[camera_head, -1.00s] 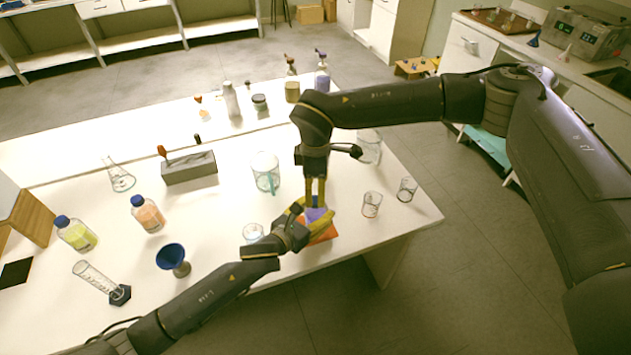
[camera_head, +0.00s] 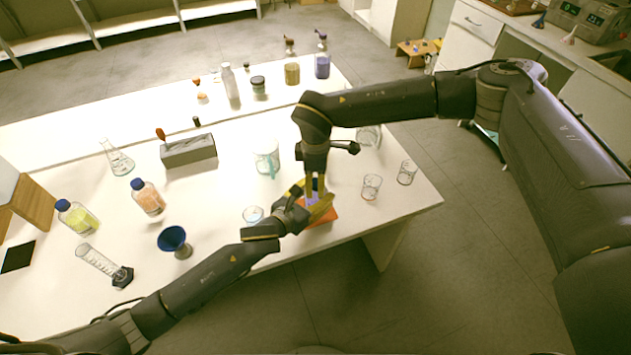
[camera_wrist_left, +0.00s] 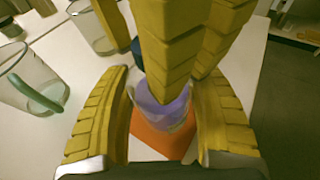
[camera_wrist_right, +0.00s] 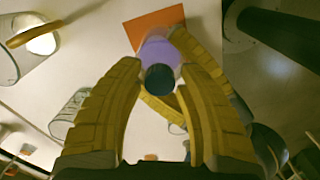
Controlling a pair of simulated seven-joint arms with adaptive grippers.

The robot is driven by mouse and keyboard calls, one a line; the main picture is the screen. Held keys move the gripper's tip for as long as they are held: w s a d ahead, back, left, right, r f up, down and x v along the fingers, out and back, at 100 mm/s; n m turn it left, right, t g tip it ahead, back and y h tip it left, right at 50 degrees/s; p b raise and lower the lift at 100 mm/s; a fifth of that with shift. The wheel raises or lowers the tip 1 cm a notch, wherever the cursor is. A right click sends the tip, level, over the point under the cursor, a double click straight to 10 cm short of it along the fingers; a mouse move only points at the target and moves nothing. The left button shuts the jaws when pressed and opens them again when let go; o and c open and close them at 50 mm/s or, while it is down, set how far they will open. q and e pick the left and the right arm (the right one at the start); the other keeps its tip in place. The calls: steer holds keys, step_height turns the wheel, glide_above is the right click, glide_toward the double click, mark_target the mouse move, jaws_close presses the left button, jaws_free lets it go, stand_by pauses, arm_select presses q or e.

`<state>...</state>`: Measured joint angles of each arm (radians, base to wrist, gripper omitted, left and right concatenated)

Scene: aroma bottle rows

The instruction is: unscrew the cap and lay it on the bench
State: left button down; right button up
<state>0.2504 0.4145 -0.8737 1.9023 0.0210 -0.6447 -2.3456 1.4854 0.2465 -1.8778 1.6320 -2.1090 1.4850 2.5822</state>
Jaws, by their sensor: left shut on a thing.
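A small purple bottle (camera_wrist_left: 165,104) with a dark blue cap (camera_wrist_right: 159,78) stands on an orange mat (camera_head: 322,219) near the bench's front edge. My left gripper (camera_head: 318,208) is shut on the bottle's body from the side; its fingers flank the purple body in the left wrist view. My right gripper (camera_head: 315,194) points straight down from above, its fingers on either side of the cap. In the right wrist view the cap shows between these fingers with a small gap, so they look open. The cap sits on the bottle's top.
Glass beakers (camera_head: 371,186) stand right of the mat, and a larger beaker (camera_head: 266,160) stands behind it. A blue funnel (camera_head: 173,238), a measuring cylinder (camera_head: 98,260) and a grey block (camera_head: 188,150) are farther left. Bare bench (camera_head: 220,200) lies between funnel and large beaker.

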jaws_close()
